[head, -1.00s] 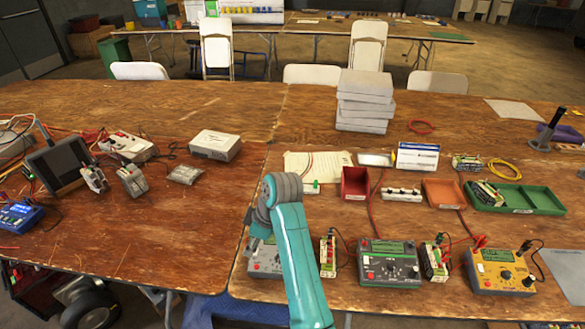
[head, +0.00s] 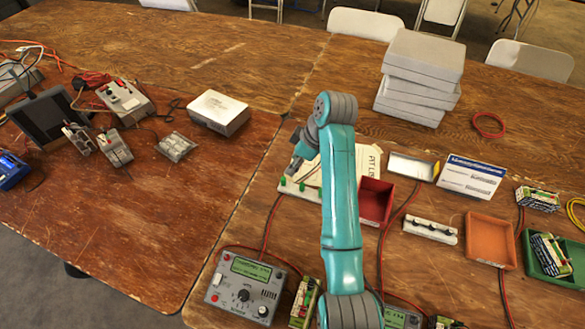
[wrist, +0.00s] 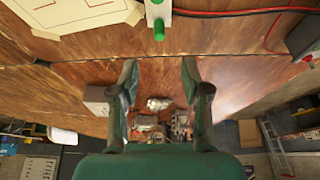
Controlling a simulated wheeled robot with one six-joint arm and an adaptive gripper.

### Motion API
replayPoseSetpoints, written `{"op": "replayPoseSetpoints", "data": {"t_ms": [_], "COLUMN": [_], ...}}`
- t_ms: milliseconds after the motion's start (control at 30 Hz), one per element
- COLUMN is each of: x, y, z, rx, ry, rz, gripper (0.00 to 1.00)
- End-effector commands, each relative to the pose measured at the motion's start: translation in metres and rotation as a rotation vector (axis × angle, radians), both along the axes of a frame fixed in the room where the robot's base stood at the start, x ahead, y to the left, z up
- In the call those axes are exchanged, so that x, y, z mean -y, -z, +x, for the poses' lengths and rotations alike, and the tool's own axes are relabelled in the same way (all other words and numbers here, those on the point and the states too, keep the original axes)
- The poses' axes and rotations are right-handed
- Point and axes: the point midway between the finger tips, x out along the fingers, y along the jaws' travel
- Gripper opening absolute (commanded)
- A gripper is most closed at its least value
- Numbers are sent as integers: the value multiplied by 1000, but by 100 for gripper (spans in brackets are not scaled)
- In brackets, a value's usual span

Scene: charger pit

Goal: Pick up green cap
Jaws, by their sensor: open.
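Two small green caps, one the left cap (head: 283,181) and the other the right cap (head: 303,187), show at a white strip beside the paper sheet in the head view. A green cap (wrist: 158,30) at the end of a white strip shows at the top of the wrist view. My gripper (wrist: 159,75) is open, with nothing between its two fingers. In the wrist view the cap lies beyond the fingertips, roughly centred between them. In the head view my gripper (head: 294,168) is close to the caps, partly hidden by my arm.
A red bin (head: 375,203) stands right of the strip, with an orange bin (head: 490,240) farther right. A grey meter (head: 243,288) sits nearer, with a red lead running past the strip. A white box (head: 218,112) and stacked grey boxes (head: 420,75) stand farther back.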

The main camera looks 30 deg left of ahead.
Motion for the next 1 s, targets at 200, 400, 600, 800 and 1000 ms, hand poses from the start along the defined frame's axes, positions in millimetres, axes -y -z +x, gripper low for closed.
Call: {"op": "replayPoseSetpoints", "data": {"t_ms": [200, 400, 600, 800, 1000], "x": [-10, -19, -23, -34, -39], "y": [27, 47, 59, 86, 99], "z": [-4, -5, -6, -8, -9], "rx": [-4, -2, -2, -3, -1], "ry": [-2, -1, -1, 0, 0], "rz": [-4, -1, -1, -2, -1], "gripper": [47, 47, 47, 47, 47]}}
